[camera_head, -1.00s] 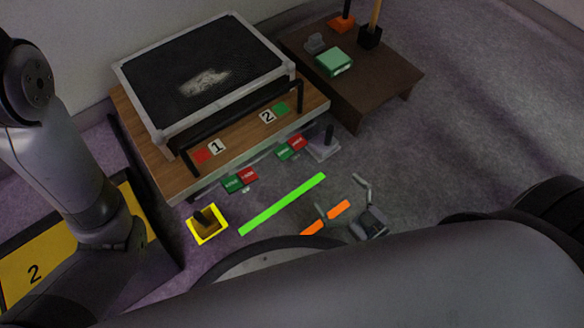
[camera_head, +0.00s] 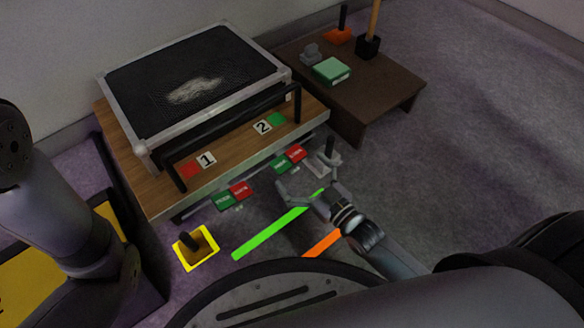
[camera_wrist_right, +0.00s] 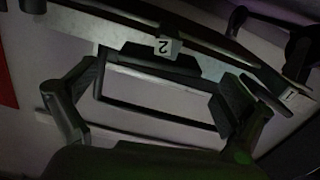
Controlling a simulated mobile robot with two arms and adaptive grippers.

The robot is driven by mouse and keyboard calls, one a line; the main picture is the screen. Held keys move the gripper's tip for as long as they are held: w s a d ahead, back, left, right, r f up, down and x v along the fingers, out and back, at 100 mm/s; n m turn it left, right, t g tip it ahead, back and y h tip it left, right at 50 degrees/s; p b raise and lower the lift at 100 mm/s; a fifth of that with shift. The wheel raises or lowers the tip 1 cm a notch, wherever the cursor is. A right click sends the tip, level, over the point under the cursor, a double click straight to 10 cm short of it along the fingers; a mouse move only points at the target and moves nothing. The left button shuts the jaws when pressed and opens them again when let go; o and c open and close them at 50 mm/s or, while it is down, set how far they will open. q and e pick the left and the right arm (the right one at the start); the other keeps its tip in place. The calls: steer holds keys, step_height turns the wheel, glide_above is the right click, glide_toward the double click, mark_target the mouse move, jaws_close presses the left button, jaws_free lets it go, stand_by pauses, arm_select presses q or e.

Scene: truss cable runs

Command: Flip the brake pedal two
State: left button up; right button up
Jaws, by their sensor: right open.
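A white tag "2" (camera_head: 262,127) with a green square sits at the front of the wooden platform in the head view. A red and green label pair (camera_head: 290,158) lies below it on the front edge. In the right wrist view, a tag "2" (camera_wrist_right: 168,46) sits above a dark rectangular frame (camera_wrist_right: 150,110), which may be brake pedal two; I cannot confirm this. My right gripper (camera_head: 308,174) is open in front of this edge. In the right wrist view its fingers (camera_wrist_right: 150,105) spread either side of the frame, apparently holding nothing. My left gripper is not visible.
A black case (camera_head: 195,75) stands on the wooden platform (camera_head: 160,202), with a black bar before it. A brown table (camera_head: 385,95) is behind right. A yellow-edged block (camera_head: 195,248) and a green strip (camera_head: 262,235) lie on the floor. Open carpet is at right.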

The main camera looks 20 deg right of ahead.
mark_target(295, 164)
steer(key=shift+b+x, duration=0.7)
steer(key=shift+x, duration=1.1)
steer(key=shift+c, duration=0.5)
steer(key=c, duration=1.1)
steer(key=shift+o, duration=0.2)
steer(key=m+p, duration=0.1)
steer(key=p, duration=0.1)
steer(key=m+p, duration=0.1)
steer(key=p, duration=0.1)
steer(key=shift+d+r+m+p, duration=0.1)
steer(key=shift+r+m+p, duration=0.2)
steer(key=shift+p, duration=0.1)
steer(key=shift+f+m+p, duration=0.2)
steer(key=shift+m+p, duration=0.1)
steer(key=shift+m, duration=0.1)
steer(key=shift+f, duration=0.1)
steer(key=o, duration=1.2)
steer(key=shift+c, duration=0.2)
